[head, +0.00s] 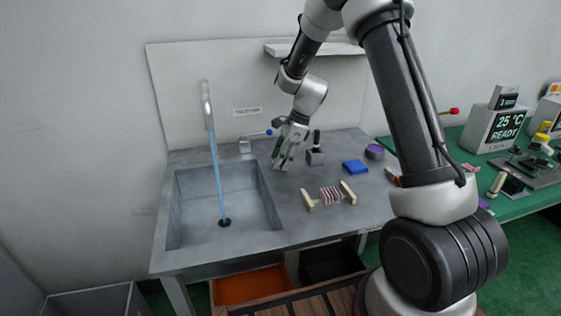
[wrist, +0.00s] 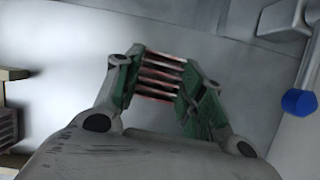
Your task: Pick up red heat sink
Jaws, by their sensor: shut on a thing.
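In the wrist view a finned heat sink (wrist: 160,77), with pale fin edges and red between them, sits between the green-padded fingers of my gripper (wrist: 158,85). The fingers are shut on its two sides. In the head view my gripper (head: 281,160) hangs by the right rim of the sink; the held piece cannot be made out there. A second finned piece, pinkish red with pale fins (head: 331,195), lies on the grey counter between two wooden blocks (head: 308,201) (head: 348,192).
The sink basin (head: 195,215) is left of my gripper, with water running from a tap (head: 207,105). A lever with a blue knob (wrist: 300,102) is close by at right in the wrist view. A black-handled fixture (head: 316,153), a blue block (head: 355,167) and a purple round thing (head: 375,152) stand on the counter.

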